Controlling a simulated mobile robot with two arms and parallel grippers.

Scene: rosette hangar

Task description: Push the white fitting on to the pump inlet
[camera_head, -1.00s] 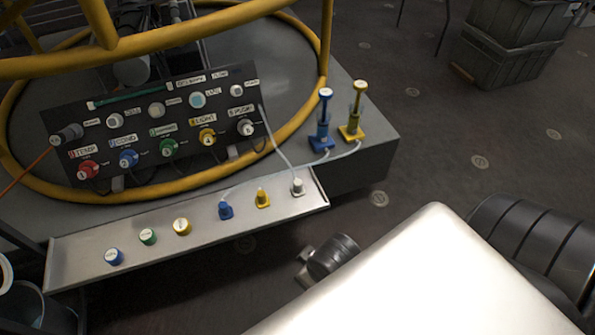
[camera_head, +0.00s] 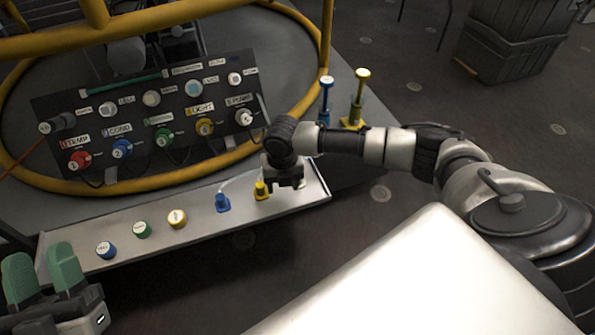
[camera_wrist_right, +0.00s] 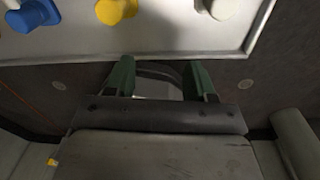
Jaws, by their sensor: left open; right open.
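The white fitting (camera_wrist_right: 222,8) shows in the right wrist view at the top edge, standing on the grey tray; in the head view my right gripper hides it. My right gripper (camera_head: 288,183) is over the tray's right end; its green fingers (camera_wrist_right: 162,80) are open and empty, short of the fitting in the wrist view. The pump inlet (camera_head: 243,117) is the white port numbered 5 at the right end of the black panel's lower row. My left gripper (camera_head: 42,268) is open and empty at the lower left.
The tray (camera_head: 75,246) also holds a yellow fitting (camera_head: 261,190), a blue fitting (camera_head: 222,202) and several round caps. Blue (camera_head: 326,95) and yellow (camera_head: 360,90) plungers stand behind my right arm. A yellow rail (camera_head: 180,181) runs between panel and tray.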

